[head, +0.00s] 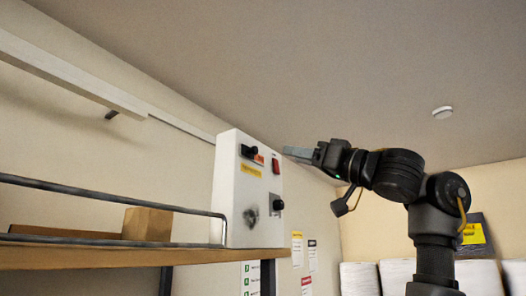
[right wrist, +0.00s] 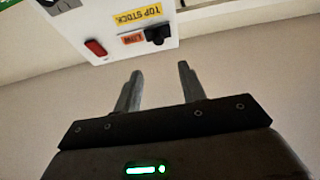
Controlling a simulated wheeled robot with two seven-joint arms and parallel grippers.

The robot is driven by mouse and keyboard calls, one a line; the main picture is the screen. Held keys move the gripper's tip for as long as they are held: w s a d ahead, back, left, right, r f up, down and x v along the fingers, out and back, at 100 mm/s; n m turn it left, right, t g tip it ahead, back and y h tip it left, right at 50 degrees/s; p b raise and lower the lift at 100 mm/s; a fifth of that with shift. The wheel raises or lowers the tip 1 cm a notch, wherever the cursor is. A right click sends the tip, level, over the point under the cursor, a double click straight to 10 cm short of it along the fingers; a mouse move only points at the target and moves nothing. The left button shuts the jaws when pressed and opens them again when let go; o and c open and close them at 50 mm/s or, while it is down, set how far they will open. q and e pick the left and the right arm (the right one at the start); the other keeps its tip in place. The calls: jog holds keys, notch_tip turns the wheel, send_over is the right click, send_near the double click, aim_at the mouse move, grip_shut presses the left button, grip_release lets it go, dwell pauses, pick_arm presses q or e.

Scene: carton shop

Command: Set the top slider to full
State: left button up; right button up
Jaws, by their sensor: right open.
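A white control box (head: 230,190) stands at the right end of the shelf. Its top slider has a black knob (head: 249,151), beside an orange label and above a yellow one. In the right wrist view, upside down, the slider knob (right wrist: 157,35) sits next to an orange "LOW" label (right wrist: 132,38) and a yellow "TOP STOCK" label (right wrist: 138,15). My right gripper (head: 286,152) is open and empty, to the right of the box. In the right wrist view its fingers (right wrist: 160,70) point at the box, apart from the knob. My left gripper is not in view.
A red switch (head: 276,166) and a dark dial (head: 278,205) are also on the box. A wooden shelf (head: 120,257) with a metal rail (head: 120,196) and a cardboard box (head: 147,224) lies left. The air above the gripper is free.

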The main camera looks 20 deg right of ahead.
aim_at(257, 150)
jog(key=p+x, duration=0.1)
jog(key=x, duration=0.1)
jog(key=p+x, duration=0.2)
jog(key=x, duration=0.1)
jog(key=p+x, duration=0.2)
jog(key=x, duration=0.1)
jog(key=shift+w+f, duration=0.2)
jog(key=shift+f, duration=0.1)
jog(key=shift+p+x, duration=0.75)
jog(key=shift+x, duration=0.3)
jog(key=shift+r, duration=0.1)
jog(key=shift+a+r+p, duration=0.1)
jog(key=shift+p, duration=0.25)
jog(key=shift+w+a, duration=0.25)
jog(key=shift+w, duration=0.1)
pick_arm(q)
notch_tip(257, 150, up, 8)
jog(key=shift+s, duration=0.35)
pick_arm(e)
jog(key=shift+s, duration=0.15)
grip_shut()
